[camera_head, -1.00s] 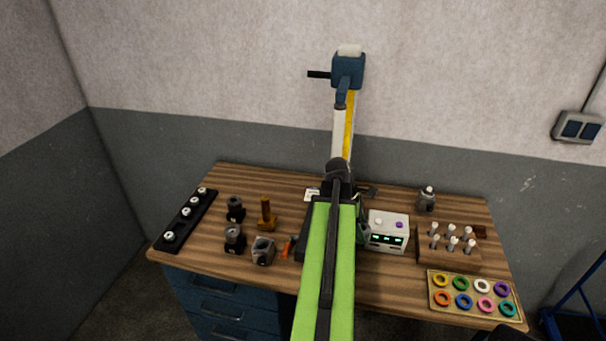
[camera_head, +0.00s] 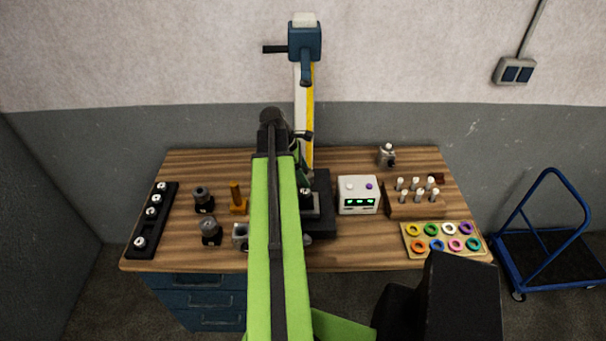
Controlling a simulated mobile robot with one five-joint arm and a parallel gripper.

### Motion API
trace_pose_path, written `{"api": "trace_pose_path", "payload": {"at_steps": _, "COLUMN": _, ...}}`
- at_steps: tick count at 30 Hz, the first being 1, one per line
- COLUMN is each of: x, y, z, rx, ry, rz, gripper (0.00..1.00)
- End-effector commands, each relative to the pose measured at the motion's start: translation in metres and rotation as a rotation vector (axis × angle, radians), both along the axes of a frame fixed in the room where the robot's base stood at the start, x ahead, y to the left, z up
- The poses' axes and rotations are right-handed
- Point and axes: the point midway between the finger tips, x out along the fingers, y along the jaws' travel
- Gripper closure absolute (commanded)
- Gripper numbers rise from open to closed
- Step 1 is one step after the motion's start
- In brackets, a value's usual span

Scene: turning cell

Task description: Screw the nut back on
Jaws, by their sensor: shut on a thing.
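My green arm link (camera_head: 272,240) reaches across the bench to a dark joint (camera_head: 271,118) at its far end. I cannot make out my gripper's fingertips; they seem hidden behind the arm. I cannot pick out the nut either. An upright orange-brown post on a base (camera_head: 237,197) stands just left of my arm. A dark fixture (camera_head: 322,220) with a grey block lies just right of the arm, partly covered by it. A column with a yellow stripe (camera_head: 310,105) and a blue head (camera_head: 304,44) rises behind.
Left are a black strip with white-topped pieces (camera_head: 138,222) and several dark holders (camera_head: 204,200). Right are a white box with green lights (camera_head: 359,208), a wooden peg block (camera_head: 400,212) and a tray of coloured rings (camera_head: 406,247). A blue cart (camera_head: 548,250) stands right of the bench.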

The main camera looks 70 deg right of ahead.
Motion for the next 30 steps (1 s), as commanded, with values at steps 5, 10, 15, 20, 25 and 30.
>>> {"api": "trace_pose_path", "payload": {"at_steps": 5, "x": 0.0, "y": 0.0, "z": -0.014, "rx": 0.0, "ry": 0.0, "rz": 0.0, "gripper": 0.91}}
{"api": "trace_pose_path", "payload": {"at_steps": 10, "x": 0.0, "y": 0.0, "z": -0.024, "rx": 0.0, "ry": 0.0, "rz": 0.0, "gripper": 0.91}}
{"api": "trace_pose_path", "payload": {"at_steps": 15, "x": 0.0, "y": 0.0, "z": -0.033, "rx": 0.0, "ry": 0.0, "rz": 0.0, "gripper": 0.91}}
{"api": "trace_pose_path", "payload": {"at_steps": 20, "x": 0.0, "y": 0.0, "z": -0.042, "rx": 0.0, "ry": 0.0, "rz": 0.0, "gripper": 0.91}}
{"api": "trace_pose_path", "payload": {"at_steps": 25, "x": 0.0, "y": 0.0, "z": -0.052, "rx": 0.0, "ry": 0.0, "rz": 0.0, "gripper": 0.91}}
{"api": "trace_pose_path", "payload": {"at_steps": 30, "x": 0.0, "y": 0.0, "z": -0.062, "rx": 0.0, "ry": 0.0, "rz": 0.0, "gripper": 0.91}}
